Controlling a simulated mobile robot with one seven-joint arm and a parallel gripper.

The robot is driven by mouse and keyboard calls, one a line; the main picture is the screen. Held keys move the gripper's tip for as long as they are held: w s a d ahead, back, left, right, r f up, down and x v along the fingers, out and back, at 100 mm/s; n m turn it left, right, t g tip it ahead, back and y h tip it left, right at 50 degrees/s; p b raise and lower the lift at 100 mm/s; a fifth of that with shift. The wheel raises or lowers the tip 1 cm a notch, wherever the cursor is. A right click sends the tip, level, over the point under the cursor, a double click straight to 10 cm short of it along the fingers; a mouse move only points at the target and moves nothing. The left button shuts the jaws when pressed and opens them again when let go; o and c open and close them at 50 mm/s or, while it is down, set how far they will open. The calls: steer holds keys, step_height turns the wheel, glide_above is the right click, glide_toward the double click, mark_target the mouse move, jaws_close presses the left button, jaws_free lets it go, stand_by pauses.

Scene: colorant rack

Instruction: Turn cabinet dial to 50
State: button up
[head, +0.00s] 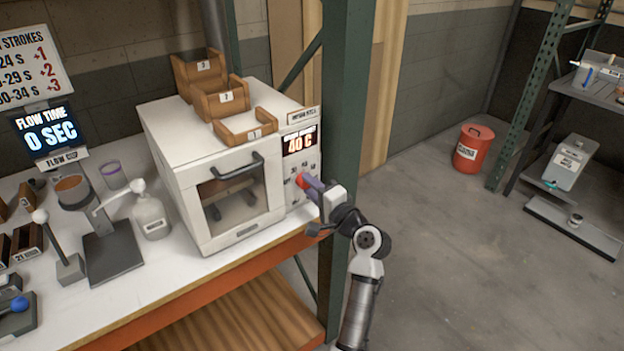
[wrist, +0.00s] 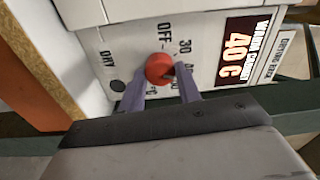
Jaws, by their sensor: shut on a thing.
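The white cabinet (head: 180,150) stands on the bench, its glass door closed. Its display (head: 299,142) reads 40 C and also shows in the wrist view (wrist: 238,45). The red dial (wrist: 160,68) is on the front panel, below the display in the head view (head: 300,181). Printed marks around it include OFF and 30; others are partly covered by my fingers. My gripper (wrist: 164,84) is at the dial, its two purple fingers shut on it. In the head view my gripper (head: 312,184) reaches the panel from the right.
Wooden trays (head: 226,97) sit on top of the cabinet. A green rack post (head: 342,110) stands close behind my arm. A white pump bottle (head: 151,217) and a flow cup stand (head: 112,250) are left of the cabinet.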

steer(key=m+p, duration=0.1)
steer(key=m, duration=0.2)
steer(key=shift+m+p, duration=0.3)
steer(key=shift+m, duration=2.1)
steer(key=o, duration=1)
steer(key=shift+c, duration=0.2)
steer(key=shift+s, duration=0.1)
steer(key=b+v, duration=0.4)
steer(key=v, duration=0.9)
steer(key=shift+s, duration=0.35)
steer(key=shift+d, duration=0.1)
